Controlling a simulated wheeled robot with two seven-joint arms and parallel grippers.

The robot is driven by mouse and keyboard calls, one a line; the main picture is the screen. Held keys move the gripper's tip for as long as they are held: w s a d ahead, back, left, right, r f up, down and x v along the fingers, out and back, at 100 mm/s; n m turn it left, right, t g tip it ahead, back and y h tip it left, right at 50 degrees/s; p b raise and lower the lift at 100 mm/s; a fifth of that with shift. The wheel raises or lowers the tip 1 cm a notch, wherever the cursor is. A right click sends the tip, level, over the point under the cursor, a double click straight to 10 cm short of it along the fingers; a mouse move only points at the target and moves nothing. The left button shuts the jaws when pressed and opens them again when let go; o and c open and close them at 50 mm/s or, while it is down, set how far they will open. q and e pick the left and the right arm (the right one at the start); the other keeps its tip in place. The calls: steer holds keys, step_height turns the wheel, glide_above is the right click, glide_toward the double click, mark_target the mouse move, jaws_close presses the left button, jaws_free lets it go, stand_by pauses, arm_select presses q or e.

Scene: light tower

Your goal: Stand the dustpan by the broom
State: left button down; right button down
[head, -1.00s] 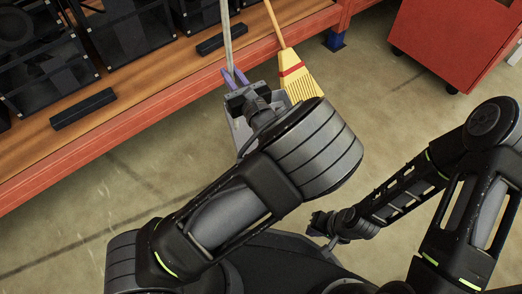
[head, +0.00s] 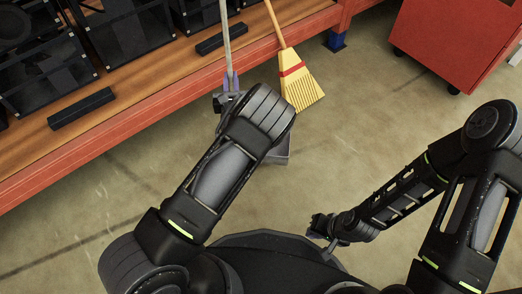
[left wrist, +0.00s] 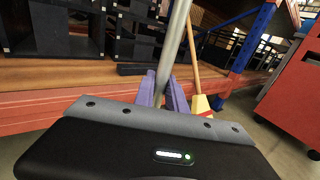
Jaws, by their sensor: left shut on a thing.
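The broom (head: 301,86), with yellow bristles and a red band, leans on the shelf edge. My right gripper (head: 322,226) is low and far from both; its jaws are unclear.
An orange-edged wooden shelf (head: 130,118) holds black crates (head: 125,40) and dark bars (head: 82,107). A blue post foot (head: 337,41) stands right of the broom, and a red wheeled cabinet (head: 455,40) further right. The floor (head: 375,120) between broom and cabinet is clear.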

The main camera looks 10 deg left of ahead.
mark_target(232, 90)
arm_select(q)
step_height(232, 90, down, 5)
steer(key=shift+r+b, duration=0.2)
steer(key=shift+b, duration=1)
steer(key=shift+f, duration=0.1)
step_height(232, 90, down, 5)
steer(key=b, duration=0.2)
steer(key=shift+b, duration=0.3)
steer(key=shift+f, duration=0.1)
steer(key=c, duration=1.8)
jaws_free()
steer(key=shift+f, duration=0.15)
steer(key=o, duration=0.4)
steer(key=shift+o, duration=0.2)
